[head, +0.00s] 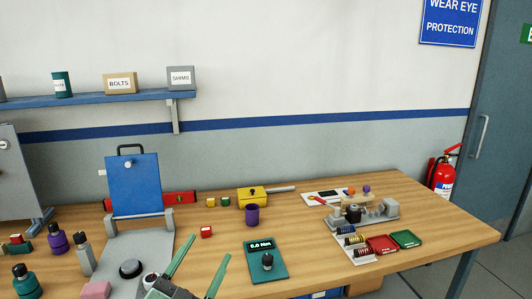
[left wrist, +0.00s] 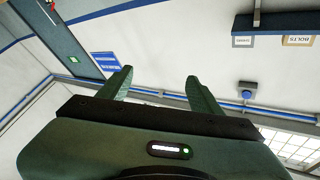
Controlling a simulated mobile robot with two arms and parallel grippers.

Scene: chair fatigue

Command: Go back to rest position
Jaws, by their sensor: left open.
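My left gripper (head: 198,272) rises from the bottom edge of the head view, over the front of the wooden table. Its two green fingers are spread apart, with nothing between them. In the left wrist view the same fingers (left wrist: 160,88) are open and empty, against the wall and ceiling. My right gripper does not show in either view.
A fire extinguisher (head: 442,177) stands behind the right end.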

